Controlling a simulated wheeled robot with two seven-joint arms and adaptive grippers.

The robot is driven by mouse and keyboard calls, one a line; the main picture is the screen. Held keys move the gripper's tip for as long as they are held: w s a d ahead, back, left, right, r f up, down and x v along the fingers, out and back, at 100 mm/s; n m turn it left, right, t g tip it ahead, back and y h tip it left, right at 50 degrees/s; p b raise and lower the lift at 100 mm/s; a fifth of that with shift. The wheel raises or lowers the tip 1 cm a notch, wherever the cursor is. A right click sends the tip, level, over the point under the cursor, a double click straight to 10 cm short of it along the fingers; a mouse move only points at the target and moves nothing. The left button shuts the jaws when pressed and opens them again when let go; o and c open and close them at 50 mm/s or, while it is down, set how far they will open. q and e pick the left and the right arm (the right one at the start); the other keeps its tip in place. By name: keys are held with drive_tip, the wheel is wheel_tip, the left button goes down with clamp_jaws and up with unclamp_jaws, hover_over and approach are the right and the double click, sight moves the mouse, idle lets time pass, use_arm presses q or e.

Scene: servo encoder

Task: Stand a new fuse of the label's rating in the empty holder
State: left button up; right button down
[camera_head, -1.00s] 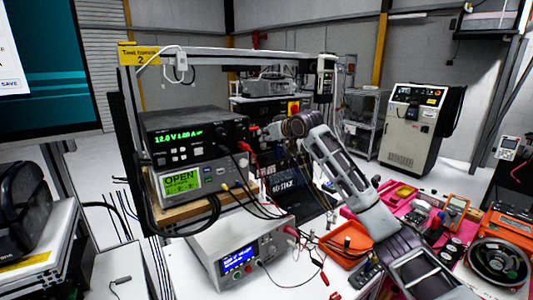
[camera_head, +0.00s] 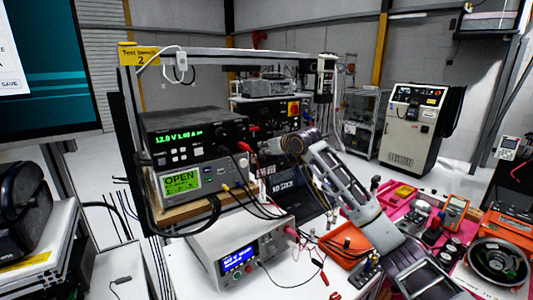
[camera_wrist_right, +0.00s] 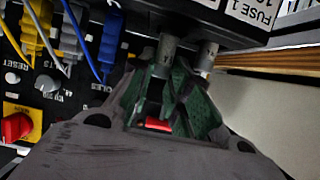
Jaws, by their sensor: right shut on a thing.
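My right gripper (camera_head: 266,147) is at the back of the bench, right of the stacked instruments; its fingertips are too dark to make out there. In the right wrist view the green fingers (camera_wrist_right: 163,82) are closed on a grey cylindrical piece (camera_wrist_right: 165,53), whose far end meets or overlaps a black housing (camera_wrist_right: 200,14). A second grey cylinder (camera_wrist_right: 207,54) is beside it, just right of the fingers. A white label (camera_wrist_right: 254,10) on the housing reads FUSE 1 and a partly cut-off rating beginning with 10. I cannot tell which holder is empty. My left gripper is out of view.
Blue, yellow and grey cables (camera_wrist_right: 47,35) and a red knob (camera_wrist_right: 16,127) are left of the gripper. The instrument stack (camera_head: 185,150) stands close by in the head view. An orange bin (camera_head: 346,243) and a multimeter (camera_head: 456,207) lie toward the right.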

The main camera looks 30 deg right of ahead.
drive_tip(key=shift+f, duration=0.8)
drive_tip(key=shift+f, duration=0.1)
drive_tip(key=c, duration=1.6)
unclamp_jaws()
drive_tip(key=shift+c, duration=0.2)
drive_tip(key=shift+s+d+r, duration=0.1)
drive_tip(key=shift+s+r, duration=0.2)
drive_tip(key=shift+s, duration=0.15)
use_arm(q)
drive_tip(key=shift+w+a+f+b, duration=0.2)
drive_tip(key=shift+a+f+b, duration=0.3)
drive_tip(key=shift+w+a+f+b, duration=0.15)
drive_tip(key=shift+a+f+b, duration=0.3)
drive_tip(key=shift+b, duration=0.05)
use_arm(e)
drive_tip(key=v, duration=1.1)
